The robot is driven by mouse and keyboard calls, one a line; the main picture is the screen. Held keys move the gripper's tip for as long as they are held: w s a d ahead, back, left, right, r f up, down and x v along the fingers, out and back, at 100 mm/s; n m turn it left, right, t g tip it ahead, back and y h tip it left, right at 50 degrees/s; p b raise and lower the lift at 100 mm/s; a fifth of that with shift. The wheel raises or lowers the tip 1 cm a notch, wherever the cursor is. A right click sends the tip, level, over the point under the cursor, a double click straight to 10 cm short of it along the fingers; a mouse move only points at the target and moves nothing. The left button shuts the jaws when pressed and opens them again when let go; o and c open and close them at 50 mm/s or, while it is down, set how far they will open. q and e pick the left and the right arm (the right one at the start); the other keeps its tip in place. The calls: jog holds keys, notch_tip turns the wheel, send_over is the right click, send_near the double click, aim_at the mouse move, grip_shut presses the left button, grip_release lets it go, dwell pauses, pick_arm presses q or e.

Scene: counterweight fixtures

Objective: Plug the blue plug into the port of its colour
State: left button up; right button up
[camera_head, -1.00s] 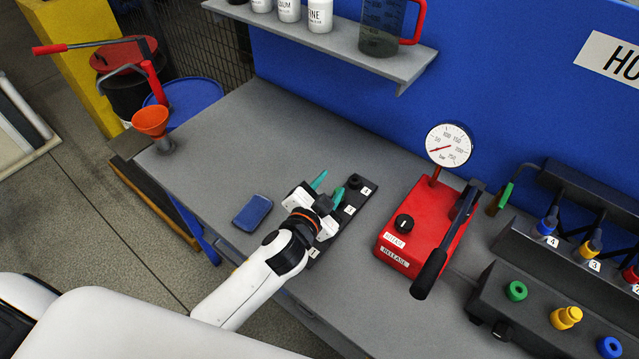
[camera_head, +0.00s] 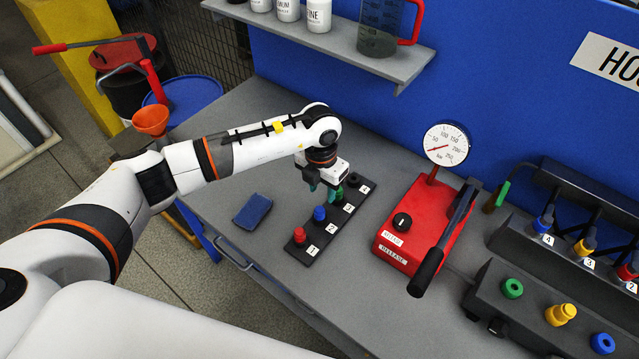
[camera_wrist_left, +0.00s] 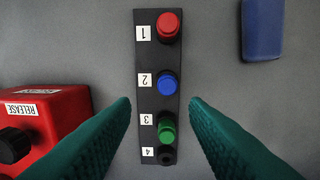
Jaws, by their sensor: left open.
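The blue plug (camera_head: 320,213) stands upright in slot 2 of a black strip (camera_head: 315,243) on the bench. It also shows in the left wrist view (camera_wrist_left: 168,83). A red plug (camera_head: 299,235) stands in slot 1 and a green plug (camera_head: 338,194) in slot 3. The blue-ringed port (camera_head: 603,343) is on the dark block at the lower right. My left gripper (camera_head: 322,186) is open and empty above the strip, pointing down. In the left wrist view its teal fingers (camera_wrist_left: 160,102) are spread either side of the strip, apart from the plugs.
A red pump (camera_head: 422,225) with gauge and black lever stands between strip and dark block (camera_head: 483,300). The block also has a green ring (camera_head: 512,288) and a yellow fitting (camera_head: 561,314). A hose rack (camera_head: 520,238) stands behind. A blue cloth-like item (camera_head: 252,211) lies left of the strip.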

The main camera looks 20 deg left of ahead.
aim_at(319, 209)
pick_arm(q)
jog(key=shift+w+a, duration=0.1)
jog(key=shift+a, duration=0.3)
jog(key=shift+f, duration=0.1)
notch_tip(319, 209, down, 10)
jog(key=b, duration=0.7)
jog(key=shift+r, duration=0.2)
grip_shut()
